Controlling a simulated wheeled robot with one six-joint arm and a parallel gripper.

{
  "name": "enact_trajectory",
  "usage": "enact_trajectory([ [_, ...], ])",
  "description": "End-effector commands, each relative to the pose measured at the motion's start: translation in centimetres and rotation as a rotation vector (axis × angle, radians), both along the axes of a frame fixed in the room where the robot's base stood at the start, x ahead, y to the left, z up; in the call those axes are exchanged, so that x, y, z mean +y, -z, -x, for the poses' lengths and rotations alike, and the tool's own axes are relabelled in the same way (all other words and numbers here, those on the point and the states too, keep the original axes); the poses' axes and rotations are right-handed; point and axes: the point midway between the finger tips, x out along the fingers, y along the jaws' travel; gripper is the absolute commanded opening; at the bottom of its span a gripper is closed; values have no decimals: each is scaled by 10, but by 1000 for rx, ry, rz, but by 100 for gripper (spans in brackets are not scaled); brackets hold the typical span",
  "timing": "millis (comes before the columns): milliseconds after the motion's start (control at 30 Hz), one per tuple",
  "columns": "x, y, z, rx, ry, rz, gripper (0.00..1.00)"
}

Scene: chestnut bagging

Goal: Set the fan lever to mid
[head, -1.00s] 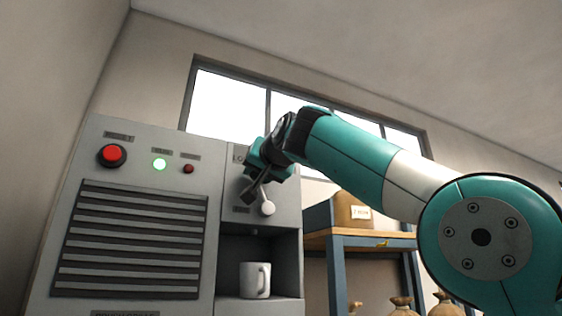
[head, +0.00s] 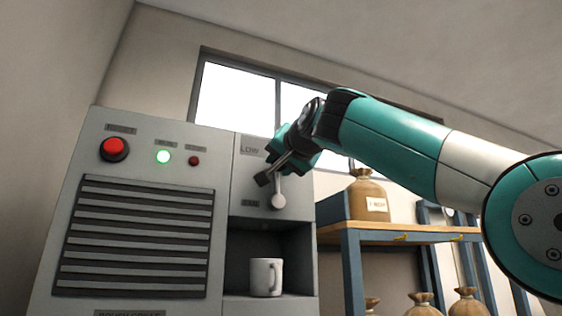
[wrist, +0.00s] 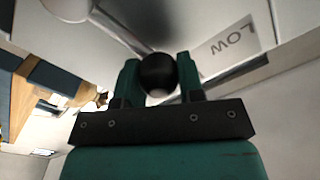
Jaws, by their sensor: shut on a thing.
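The fan lever (head: 278,197) is on the right-hand grey panel of the machine, with a round pale hub and a grey arm rising from it to my gripper. My gripper (head: 275,170) is at the lever's upper end. In the wrist view, my gripper (wrist: 160,80) is shut on the lever's black knob (wrist: 157,74), which sits between the two green fingers. The LOW label (head: 253,147) is above and left of the lever; the LOW label also shows in the wrist view (wrist: 228,47). My gripper hides part of the panel, and I see no mid label.
A lower label (head: 250,203) is too small to read. A white mug (head: 266,277) stands in the recess below the lever. A shelf (head: 385,236) with sacks stands at right.

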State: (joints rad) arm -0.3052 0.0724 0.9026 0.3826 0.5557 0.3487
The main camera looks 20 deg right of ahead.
Motion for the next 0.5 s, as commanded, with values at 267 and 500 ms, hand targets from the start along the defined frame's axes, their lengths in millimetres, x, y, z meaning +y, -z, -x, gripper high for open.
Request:
enact_trajectory([
  [267,-1,7,-3,19,4,3,54],
  [500,-1,4,-1,11,3,2,60],
])
